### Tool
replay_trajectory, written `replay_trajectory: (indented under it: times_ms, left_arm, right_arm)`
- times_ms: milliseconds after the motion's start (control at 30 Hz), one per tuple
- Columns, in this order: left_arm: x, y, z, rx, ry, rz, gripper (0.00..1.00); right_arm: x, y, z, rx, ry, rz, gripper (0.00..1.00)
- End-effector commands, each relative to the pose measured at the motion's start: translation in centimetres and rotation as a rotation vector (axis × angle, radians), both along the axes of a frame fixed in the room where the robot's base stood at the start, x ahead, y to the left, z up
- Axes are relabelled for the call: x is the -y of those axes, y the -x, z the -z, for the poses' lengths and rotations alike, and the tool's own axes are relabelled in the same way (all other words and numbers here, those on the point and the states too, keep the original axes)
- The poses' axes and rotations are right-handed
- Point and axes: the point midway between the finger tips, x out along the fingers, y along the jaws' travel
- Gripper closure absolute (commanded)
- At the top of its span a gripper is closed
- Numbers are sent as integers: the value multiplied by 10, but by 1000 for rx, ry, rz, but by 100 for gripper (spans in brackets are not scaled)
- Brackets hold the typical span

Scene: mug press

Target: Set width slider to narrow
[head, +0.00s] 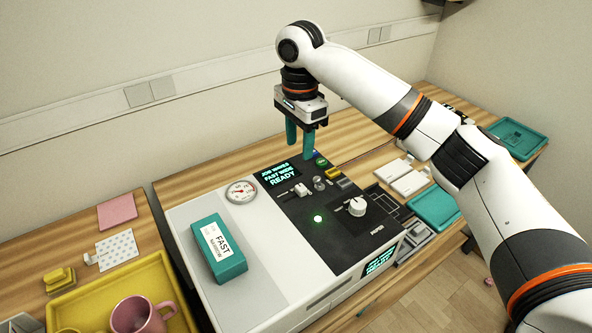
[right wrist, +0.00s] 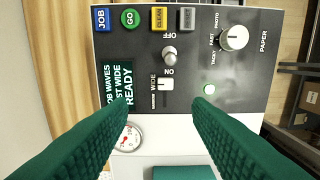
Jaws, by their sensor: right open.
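The width slider (head: 300,189) is a small white knob on the black panel of the press. In the right wrist view the slider knob (right wrist: 165,84) sits at the end of its slot beside the word WIDE. The display (head: 278,175) reads JOB WAVES, FAST WIDE, READY. My right gripper (head: 301,143) is open and empty, with teal fingers pointing down above the panel's back part. In the right wrist view its fingertips (right wrist: 160,104) frame the slider from either side, apart from it. My left gripper is not in view.
A toggle switch (right wrist: 169,53) stands close beside the slider. A round dial (head: 356,206), a green light (head: 318,218) and a gauge (head: 241,191) are nearby. A teal block (head: 218,250) labelled FAST NARROW lies on the press. A pink mug (head: 135,316) stands in a yellow tray (head: 92,293).

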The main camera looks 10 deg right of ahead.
Motion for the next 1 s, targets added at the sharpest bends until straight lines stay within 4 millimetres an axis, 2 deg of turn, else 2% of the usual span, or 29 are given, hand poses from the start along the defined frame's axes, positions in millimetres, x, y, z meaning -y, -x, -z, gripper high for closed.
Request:
replay_trajectory:
  times_ms: [167, 400, 600, 800, 1000]
  left_arm:
    - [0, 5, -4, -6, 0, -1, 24]
    - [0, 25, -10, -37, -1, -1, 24]
    - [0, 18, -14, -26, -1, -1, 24]
    - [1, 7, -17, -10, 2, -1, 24]
    - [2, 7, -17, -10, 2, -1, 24]
  right_arm:
    - [0, 1, 18, -5, 4, 2, 55]
    - [1, 2, 67, -4, 4, 1, 55]
    - [1, 2, 100, -3, 3, 1, 55]
    - [1, 2, 116, -1, 1, 0, 55]
    - [1, 1, 118, -1, 1, 0, 55]
